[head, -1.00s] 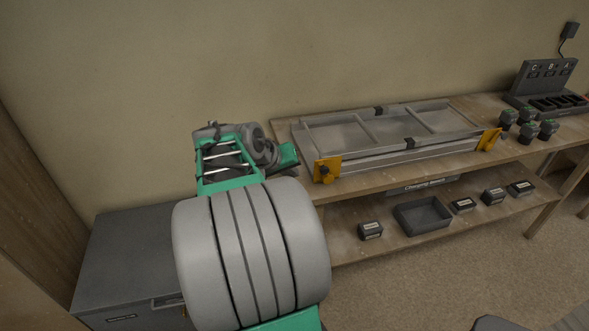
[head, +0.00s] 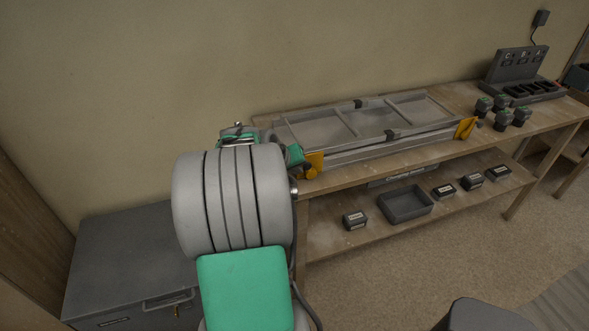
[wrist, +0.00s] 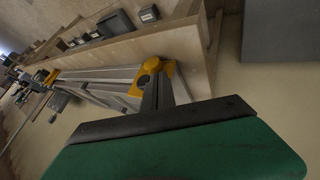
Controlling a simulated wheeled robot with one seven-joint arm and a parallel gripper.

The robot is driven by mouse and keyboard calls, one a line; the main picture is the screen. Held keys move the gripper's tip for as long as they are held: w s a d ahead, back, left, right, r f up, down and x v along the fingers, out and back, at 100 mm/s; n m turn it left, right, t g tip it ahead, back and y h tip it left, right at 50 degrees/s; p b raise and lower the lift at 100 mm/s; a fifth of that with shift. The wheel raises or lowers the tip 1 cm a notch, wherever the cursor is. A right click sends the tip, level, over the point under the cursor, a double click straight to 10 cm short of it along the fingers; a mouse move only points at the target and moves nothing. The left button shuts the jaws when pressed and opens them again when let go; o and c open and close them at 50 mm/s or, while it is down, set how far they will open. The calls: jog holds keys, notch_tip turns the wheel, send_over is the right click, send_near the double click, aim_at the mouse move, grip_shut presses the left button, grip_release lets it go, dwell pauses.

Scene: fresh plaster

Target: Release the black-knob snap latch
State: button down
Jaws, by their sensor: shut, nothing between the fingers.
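A long grey metal frame (head: 345,128) lies on the workbench. Yellow brackets sit at its near left corner (head: 315,160) and near right corner (head: 466,127). In the wrist view, the near left yellow bracket (wrist: 157,62) has a dark round part on it, partly hidden by my fingers; I cannot tell whether this is the latch's black knob. My gripper (wrist: 155,82) is shut and empty, its fingertips right at this bracket; I cannot tell whether they touch. In the head view my arm hides most of my gripper.
A grey chest (head: 130,262) stands left of the bench (head: 385,172). The lower shelf holds a dark open tray (head: 405,204) and several small boxes. Several dark cylinders (head: 503,112) and a charger rack (head: 520,80) stand on the bench's right. A wall is close behind.

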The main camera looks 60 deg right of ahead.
aim_at(309, 164)
jog(key=shift+s, duration=0.1)
jog(key=s+d+r+t+y, duration=0.1)
jog(key=s+d+r+m+t+y+p, duration=0.1)
jog(key=y, duration=0.1)
jog(key=shift+s+d+t, duration=0.3)
jog(key=shift+s+t, duration=0.05)
jog(key=shift+t, duration=0.05)
jog(key=shift+s+d+r+b, duration=0.2)
jog(key=shift+s+d+b, duration=0.7)
jog(key=shift+s+d, duration=0.3)
jog(key=shift+s+d+r, duration=0.15)
jog(key=shift+d, duration=0.05)
